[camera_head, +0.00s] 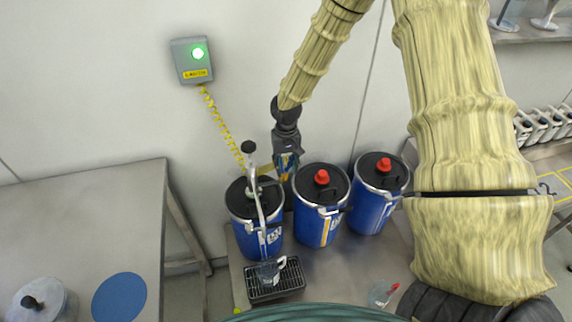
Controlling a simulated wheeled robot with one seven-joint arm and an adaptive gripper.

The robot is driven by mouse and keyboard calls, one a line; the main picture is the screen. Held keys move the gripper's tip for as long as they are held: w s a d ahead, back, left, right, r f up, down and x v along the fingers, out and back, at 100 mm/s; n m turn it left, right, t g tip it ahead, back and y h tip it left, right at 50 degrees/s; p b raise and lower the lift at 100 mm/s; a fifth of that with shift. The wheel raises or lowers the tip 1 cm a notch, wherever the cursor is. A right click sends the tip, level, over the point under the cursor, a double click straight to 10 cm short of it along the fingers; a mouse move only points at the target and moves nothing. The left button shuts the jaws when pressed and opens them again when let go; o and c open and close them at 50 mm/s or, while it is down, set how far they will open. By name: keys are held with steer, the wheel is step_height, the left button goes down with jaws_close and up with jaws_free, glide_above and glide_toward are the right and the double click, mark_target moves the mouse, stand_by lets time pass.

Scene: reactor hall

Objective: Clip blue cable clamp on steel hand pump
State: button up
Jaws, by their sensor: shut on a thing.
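The steel hand pump (261,207) stands upright on the left blue drum (262,241), with a black knob on top and a thin spout curving down toward the front. My gripper (286,173) points down just right of the pump's upper part, behind the drums. The yellow coiled cable (221,122) runs from the wall box down toward the pump head and gripper. Whether the clamp touches the pump is too small to tell.
A grey wall box (191,61) shows a lit green lamp. Two more blue drums, the middle one (320,208) and the right one (377,196), have red caps. A jug (269,271) stands on a drip grate (275,288) below the spout. A table (95,215) is at left.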

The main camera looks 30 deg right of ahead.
steer(key=o, duration=1.3)
steer(key=shift+c, duration=0.2)
step_height(320, 180, up, 12)
